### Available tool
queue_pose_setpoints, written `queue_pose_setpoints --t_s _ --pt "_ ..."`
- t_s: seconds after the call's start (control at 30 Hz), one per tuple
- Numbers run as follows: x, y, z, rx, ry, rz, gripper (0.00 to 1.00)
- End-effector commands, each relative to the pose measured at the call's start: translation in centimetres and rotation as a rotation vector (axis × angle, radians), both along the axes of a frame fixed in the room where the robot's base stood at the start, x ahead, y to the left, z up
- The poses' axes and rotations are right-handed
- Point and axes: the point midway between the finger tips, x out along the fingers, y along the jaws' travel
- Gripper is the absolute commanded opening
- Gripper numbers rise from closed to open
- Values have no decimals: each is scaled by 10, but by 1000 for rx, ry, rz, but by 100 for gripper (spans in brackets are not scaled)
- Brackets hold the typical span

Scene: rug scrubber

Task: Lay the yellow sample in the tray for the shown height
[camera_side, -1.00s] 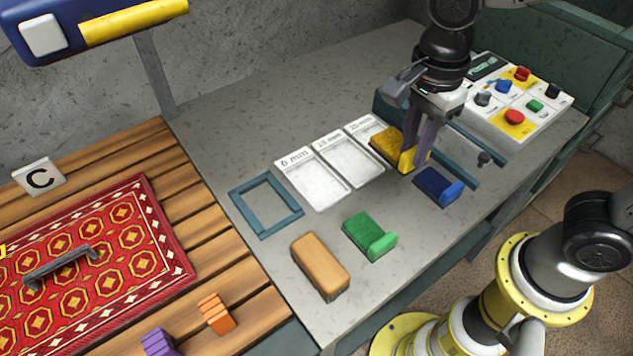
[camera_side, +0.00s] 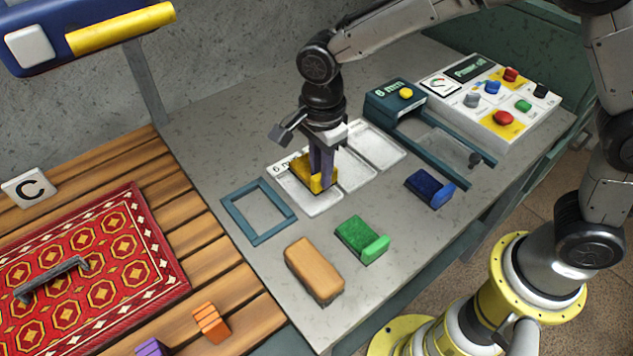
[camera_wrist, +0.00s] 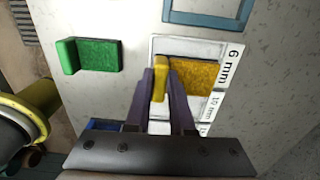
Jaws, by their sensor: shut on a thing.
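The yellow sample (camera_side: 301,171), a pile block with a yellow grip tab, is over the leftmost tray (camera_side: 318,207), labelled 6 mm. My gripper (camera_side: 322,178) is shut on its tab. In the wrist view my gripper (camera_wrist: 161,88) pinches the tab, and the yellow pile (camera_wrist: 198,74) lies within the outline of the 6 mm tray (camera_wrist: 190,46). I cannot tell whether the sample touches the tray floor. The other two trays (camera_side: 377,150) stand beside it and look empty where visible. The blue-green gauge (camera_side: 383,106) shows 6 mm.
A green sample (camera_side: 358,236), a blue sample (camera_side: 428,187) and a tan block (camera_side: 313,268) lie in front. An empty blue-green frame (camera_side: 240,218) is left of the trays. The control panel (camera_side: 500,105), reading Power off, stands at the back right.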

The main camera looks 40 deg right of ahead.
Motion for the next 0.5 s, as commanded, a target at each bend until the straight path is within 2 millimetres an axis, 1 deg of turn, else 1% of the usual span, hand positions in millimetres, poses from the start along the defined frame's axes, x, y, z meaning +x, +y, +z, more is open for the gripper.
queue_pose_setpoints --t_s 0.07,0.17,0.3,0.4,0.5 --pt "3 2 -4 0 1 0 0" --pt "9 5 -15 -1 2 0 0" --pt "7 4 -35 -2 3 0 0" --pt "8 4 -41 0 1 0 0" --pt "8 4 -42 0 0 0 0"
